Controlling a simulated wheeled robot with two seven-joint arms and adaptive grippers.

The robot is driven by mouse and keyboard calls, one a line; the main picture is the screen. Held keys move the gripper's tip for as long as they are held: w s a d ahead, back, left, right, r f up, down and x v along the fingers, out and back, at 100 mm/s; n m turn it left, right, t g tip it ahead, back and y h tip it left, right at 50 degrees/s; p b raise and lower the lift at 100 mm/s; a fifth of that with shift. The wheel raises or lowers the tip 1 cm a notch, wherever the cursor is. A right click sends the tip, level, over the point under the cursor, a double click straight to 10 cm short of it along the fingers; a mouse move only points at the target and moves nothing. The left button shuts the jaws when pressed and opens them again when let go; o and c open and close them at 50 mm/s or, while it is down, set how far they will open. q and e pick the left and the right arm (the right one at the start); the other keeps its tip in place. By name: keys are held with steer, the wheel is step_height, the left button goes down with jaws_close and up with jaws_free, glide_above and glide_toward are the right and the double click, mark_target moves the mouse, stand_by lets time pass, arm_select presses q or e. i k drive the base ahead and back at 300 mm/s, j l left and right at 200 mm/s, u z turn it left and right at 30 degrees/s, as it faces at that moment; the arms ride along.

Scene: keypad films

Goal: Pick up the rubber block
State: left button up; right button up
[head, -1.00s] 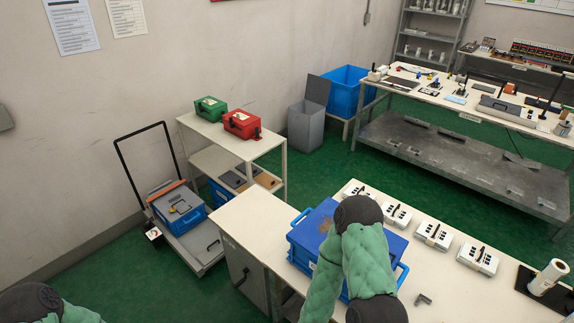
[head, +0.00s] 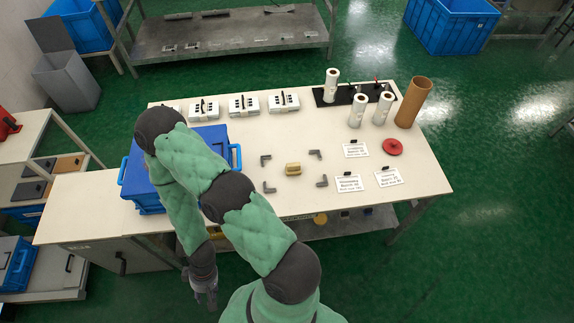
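A small tan-yellow block (head: 293,169), which looks like the rubber block, lies on the white table (head: 330,200) between several grey corner brackets. Nothing touches it. My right gripper (head: 206,298) hangs in front of the table's near edge, below and to the left of the block, well apart from it. It points down and is small and dark, so I cannot tell whether its fingers are open or shut. My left gripper is not in view.
A blue lidded crate (head: 204,134) stands on the table's left, partly behind my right arm. White switch boxes (head: 243,104) line the back edge. White rolls (head: 357,110), a cardboard tube (head: 413,102), a red disc (head: 392,147) and label cards (head: 356,149) are on the right.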

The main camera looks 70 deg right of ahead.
mark_target(292, 169)
steer(key=z, duration=2.45)
